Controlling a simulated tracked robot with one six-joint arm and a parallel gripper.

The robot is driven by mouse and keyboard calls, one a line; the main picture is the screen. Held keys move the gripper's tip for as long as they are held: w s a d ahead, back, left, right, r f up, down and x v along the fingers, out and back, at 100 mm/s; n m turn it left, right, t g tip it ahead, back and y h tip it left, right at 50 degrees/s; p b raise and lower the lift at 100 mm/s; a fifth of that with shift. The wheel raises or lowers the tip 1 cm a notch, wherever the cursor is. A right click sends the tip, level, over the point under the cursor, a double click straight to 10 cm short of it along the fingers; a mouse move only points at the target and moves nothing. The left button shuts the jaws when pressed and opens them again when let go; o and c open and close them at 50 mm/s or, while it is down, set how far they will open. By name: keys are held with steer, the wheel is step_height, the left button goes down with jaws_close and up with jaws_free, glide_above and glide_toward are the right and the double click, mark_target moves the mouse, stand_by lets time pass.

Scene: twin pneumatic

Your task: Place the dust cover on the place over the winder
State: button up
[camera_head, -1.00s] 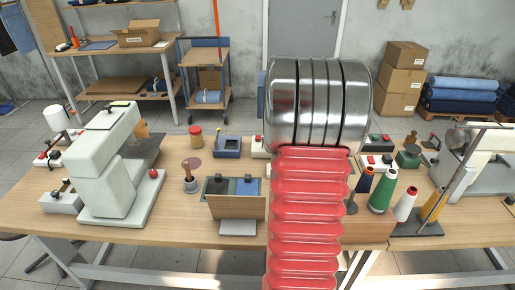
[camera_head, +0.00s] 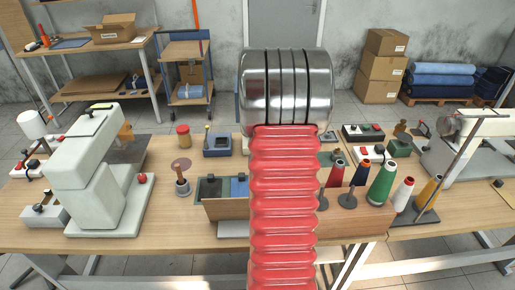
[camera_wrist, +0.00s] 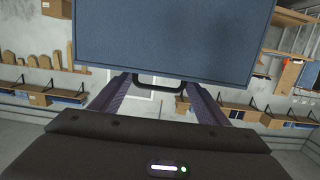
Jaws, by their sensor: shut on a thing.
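In the wrist view a wide blue panel, which looks like the dust cover (camera_wrist: 165,40), fills the upper middle. A dark loop handle (camera_wrist: 160,86) sits at its lower edge, between the fingers of my gripper (camera_wrist: 160,82). The gripper is shut on this handle and holds the cover up. In the head view my own red and metal arm hides the gripper and most or all of the cover. I cannot pick out the winder for certain; part of the bench behind the arm is hidden.
A wooden bench (camera_head: 165,235) runs across the head view. A pale sewing machine (camera_head: 95,185) stands at left. Several thread cones, including a green one (camera_head: 381,187), stand right of my arm. A metal post (camera_head: 449,165) rises near the right machine.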

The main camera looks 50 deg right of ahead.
step_height(320, 180, down, 8)
stand_by(0.4)
step_height(320, 180, down, 6)
stand_by(0.4)
steer(key=shift+f, duration=0.2)
steer(key=shift+f, duration=1.75)
steer(key=o, duration=1.5)
steer(key=shift+f, duration=0.1)
steer(key=shift+o, duration=0.2)
